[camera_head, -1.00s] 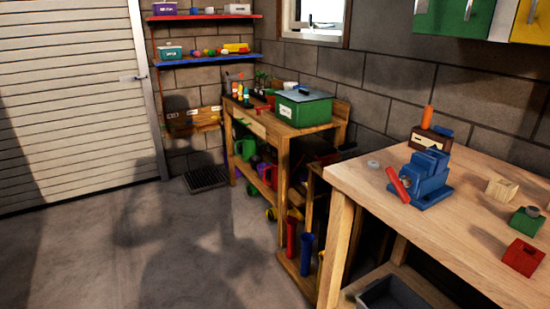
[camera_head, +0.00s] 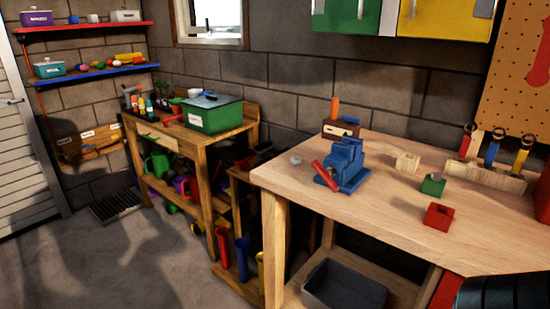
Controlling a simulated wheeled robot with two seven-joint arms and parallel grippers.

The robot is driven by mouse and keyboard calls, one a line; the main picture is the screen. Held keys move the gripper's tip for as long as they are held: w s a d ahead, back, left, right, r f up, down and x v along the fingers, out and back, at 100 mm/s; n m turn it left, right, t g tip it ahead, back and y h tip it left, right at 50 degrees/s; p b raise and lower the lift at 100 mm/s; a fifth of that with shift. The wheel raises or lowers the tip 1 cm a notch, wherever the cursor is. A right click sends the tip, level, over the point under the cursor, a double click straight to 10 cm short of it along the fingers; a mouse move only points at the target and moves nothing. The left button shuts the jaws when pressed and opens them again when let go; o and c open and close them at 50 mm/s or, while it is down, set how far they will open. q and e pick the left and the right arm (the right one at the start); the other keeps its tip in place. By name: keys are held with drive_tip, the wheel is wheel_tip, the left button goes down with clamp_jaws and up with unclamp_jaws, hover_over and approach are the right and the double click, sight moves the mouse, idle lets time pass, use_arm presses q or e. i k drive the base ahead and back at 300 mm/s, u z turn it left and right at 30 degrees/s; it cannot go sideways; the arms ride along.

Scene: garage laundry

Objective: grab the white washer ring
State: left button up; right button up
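A small whitish ring (camera_head: 295,160), which looks like the washer ring, lies on the wooden workbench (camera_head: 390,211) near its left back edge. It is just left of the blue vise (camera_head: 345,163) with its red handle and appears apart from it. Neither of my grippers shows in this view.
A wooden block (camera_head: 407,162), a green block (camera_head: 432,184) and a red block (camera_head: 438,216) stand right of the vise. A tool rack (camera_head: 485,176) is at the back right. A grey bin (camera_head: 344,285) sits below. Open floor lies left.

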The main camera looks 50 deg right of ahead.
sight(294, 160)
drive_tip(key=i, duration=3.35)
drive_tip(key=z, duration=2.45)
